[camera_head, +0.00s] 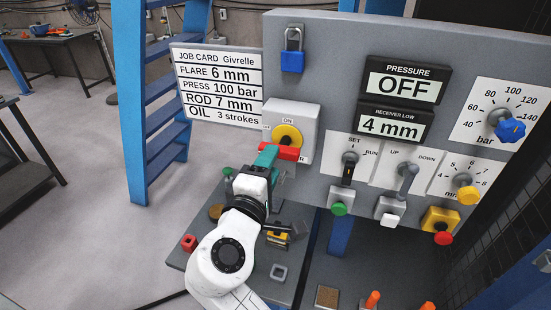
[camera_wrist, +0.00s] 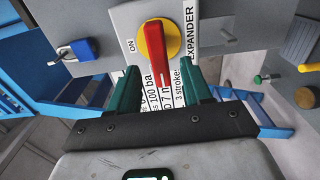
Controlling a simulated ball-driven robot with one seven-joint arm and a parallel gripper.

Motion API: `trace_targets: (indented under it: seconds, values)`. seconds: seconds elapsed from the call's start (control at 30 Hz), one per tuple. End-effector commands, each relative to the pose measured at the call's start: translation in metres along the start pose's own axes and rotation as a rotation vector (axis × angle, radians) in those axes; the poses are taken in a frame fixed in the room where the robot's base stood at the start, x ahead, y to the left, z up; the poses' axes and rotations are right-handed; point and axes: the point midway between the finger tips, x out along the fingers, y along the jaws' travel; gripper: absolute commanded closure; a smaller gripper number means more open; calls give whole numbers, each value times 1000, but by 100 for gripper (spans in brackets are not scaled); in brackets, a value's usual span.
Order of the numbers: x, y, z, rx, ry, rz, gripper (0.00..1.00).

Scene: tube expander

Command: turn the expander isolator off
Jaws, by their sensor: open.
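The expander isolator (camera_head: 308,125) is a light grey box on the panel, with a yellow disc and a red handle (camera_head: 285,153). In the head view the handle lies roughly level, below the "ON" mark. In the wrist view the red handle (camera_wrist: 156,45) extends from the yellow disc down between my fingers. My gripper (camera_head: 268,155) is at the isolator's front; its teal fingers (camera_wrist: 163,68) are open on both sides of the handle's end, with gaps visible. Contact cannot be told in the head view, where the gripper hides part of the box's lower left.
A blue padlock (camera_head: 292,61) hangs above the isolator. The job card (camera_head: 217,85) is to its left. Switches, a green button (camera_head: 339,208) and dials are to its right. Small parts lie on the bench (camera_head: 300,258) below. A blue ladder (camera_head: 130,95) stands at left.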

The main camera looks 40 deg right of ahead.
Motion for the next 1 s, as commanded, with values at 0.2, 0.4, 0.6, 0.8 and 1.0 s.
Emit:
trace_targets:
  seconds: [0.2, 0.4, 0.6, 0.8, 1.0]
  values:
    - [-39, -2, -1, 1, 4, 0, 51]
    - [-55, -1, -1, 0, 3, 0, 51]
    - [-57, 0, 0, -1, 1, 0, 51]
    - [-57, 0, 0, -1, 1, 0, 51]
    - [-56, -1, 0, 0, 1, -3, 51]
